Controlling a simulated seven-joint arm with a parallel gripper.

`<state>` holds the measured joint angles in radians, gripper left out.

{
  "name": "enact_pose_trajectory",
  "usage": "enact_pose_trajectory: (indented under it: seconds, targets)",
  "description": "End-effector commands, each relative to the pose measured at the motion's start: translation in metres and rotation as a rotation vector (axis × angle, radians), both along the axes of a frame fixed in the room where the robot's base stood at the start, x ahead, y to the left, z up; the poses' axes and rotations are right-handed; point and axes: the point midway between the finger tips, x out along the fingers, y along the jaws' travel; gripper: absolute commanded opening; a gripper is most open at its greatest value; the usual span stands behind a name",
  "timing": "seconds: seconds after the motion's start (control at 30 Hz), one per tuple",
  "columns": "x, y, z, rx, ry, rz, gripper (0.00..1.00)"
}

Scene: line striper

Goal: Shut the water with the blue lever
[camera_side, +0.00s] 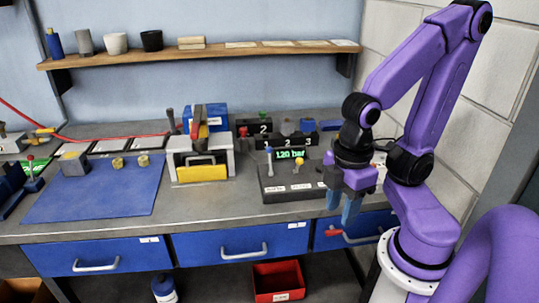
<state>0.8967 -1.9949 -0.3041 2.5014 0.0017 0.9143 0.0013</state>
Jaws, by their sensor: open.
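A dark control box (285,190) stands on the bench, with a green readout showing 120 bar. A lever with a bluish knob (269,151) stands upright at its left side. A lever with a yellow knob (299,160) stands to its right on the same box. The labels on the box are too small to read. My gripper (341,213) is open and empty, pointing down near the bench's front edge. It is to the right of and in front of the box, apart from the bluish lever. My wrist hides the box's right end.
A grey and yellow machine (201,172) stands left of the box. A blue mat (95,200) with small parts lies further left. Numbered blocks (285,142) stand behind the box. A red handle (334,232) sticks out below the bench edge near my gripper.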

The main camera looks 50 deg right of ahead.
Motion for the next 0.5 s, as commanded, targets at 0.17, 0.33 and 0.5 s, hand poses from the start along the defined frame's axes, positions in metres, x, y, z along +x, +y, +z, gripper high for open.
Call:
enact_pose_trajectory:
  seconds: [0.17, 0.33, 0.5]
  targets:
    - [0.019, 0.006, 0.007, -0.005, 0.000, -0.104, 0.41]
    - [0.064, 0.013, 0.022, -0.018, 0.004, -0.357, 0.41]
    - [0.116, 0.011, 0.038, -0.032, 0.008, -0.637, 0.41]
